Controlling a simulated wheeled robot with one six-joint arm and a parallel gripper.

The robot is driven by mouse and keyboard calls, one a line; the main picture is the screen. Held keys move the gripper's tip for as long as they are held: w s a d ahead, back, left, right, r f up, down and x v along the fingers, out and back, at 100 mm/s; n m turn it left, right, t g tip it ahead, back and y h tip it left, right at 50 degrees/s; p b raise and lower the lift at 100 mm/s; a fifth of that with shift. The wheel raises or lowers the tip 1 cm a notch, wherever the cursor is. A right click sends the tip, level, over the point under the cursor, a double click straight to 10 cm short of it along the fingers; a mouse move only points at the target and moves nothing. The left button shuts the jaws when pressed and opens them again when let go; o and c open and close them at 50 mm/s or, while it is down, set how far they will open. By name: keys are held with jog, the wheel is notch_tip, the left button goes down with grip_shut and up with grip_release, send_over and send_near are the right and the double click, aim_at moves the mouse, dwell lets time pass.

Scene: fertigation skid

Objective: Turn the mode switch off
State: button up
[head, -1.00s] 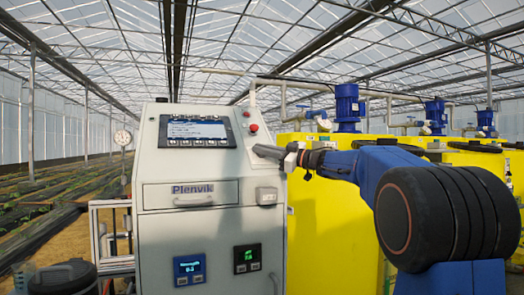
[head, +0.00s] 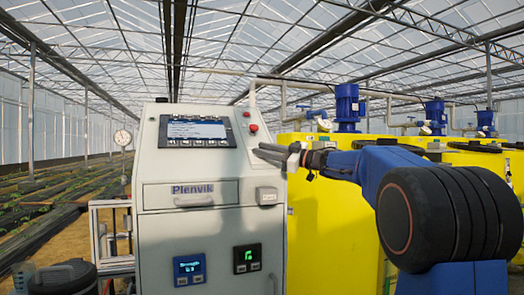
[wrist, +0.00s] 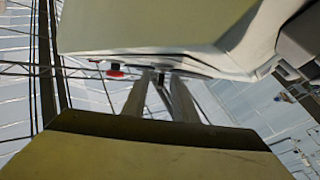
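In the head view my gripper (head: 262,153) is at the right edge of the grey control cabinet's sloped upper panel, just below the red button. Its two fingers show apart. In the wrist view my gripper (wrist: 161,77) has its fingers on either side of a small dark part, which looks like the mode switch (wrist: 162,84). A narrow gap seems to show beside it, so I see no firm hold. In the head view the switch is hidden behind the fingers, and its setting cannot be read.
The red button (head: 253,128) sits on the panel just above the fingers and also shows in the wrist view (wrist: 115,73). A display (head: 197,131) is to the left. A yellow tank (head: 335,225) stands right of the grey cabinet (head: 190,222).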

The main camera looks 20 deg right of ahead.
jog(key=v, duration=1.6)
jog(key=shift+s+d, duration=0.15)
jog(key=shift+s, duration=0.1)
